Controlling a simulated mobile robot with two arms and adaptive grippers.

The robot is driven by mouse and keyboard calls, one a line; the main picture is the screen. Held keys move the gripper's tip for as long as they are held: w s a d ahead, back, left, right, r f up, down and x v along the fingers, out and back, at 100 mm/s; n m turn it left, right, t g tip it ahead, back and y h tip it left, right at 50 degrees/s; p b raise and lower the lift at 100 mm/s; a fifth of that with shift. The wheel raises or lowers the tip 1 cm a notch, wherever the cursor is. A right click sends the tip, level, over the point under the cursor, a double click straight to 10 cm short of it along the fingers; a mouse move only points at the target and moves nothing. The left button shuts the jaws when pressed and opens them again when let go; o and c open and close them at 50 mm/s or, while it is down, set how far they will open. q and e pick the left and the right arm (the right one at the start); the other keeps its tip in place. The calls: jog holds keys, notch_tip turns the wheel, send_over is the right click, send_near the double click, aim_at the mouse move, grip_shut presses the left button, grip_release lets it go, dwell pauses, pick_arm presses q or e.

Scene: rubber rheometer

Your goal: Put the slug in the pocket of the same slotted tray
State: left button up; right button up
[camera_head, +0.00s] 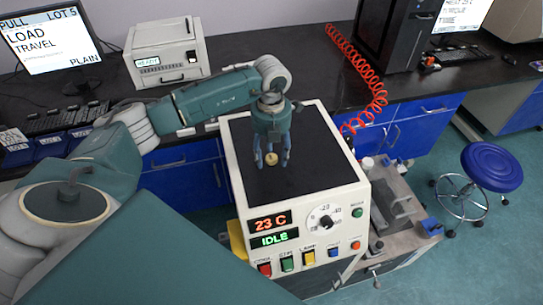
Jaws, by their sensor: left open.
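My left gripper (271,162) points down over the black top of the cream machine, with its fingers apart. A small round yellowish piece (271,158), perhaps the slug, shows between the fingertips. I cannot tell whether it touches them or rests on the surface below. Small blue bins (50,146) with white labels stand on the bench at the left, partly behind my arm. I cannot make out a slotted tray or its pocket. My right gripper is not in view.
The cream machine (262,258) has a dial, coloured buttons and displays reading 23 C and IDLE. A metal side bench (400,225) with fixtures stands at its right. A blue stool (491,166) stands on the floor at the right.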

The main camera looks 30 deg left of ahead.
pick_arm(q)
jog(key=shift+c, duration=0.5)
jog(key=c, duration=0.9)
jog(key=shift+c, duration=0.2)
jog(key=shift+r, duration=0.2)
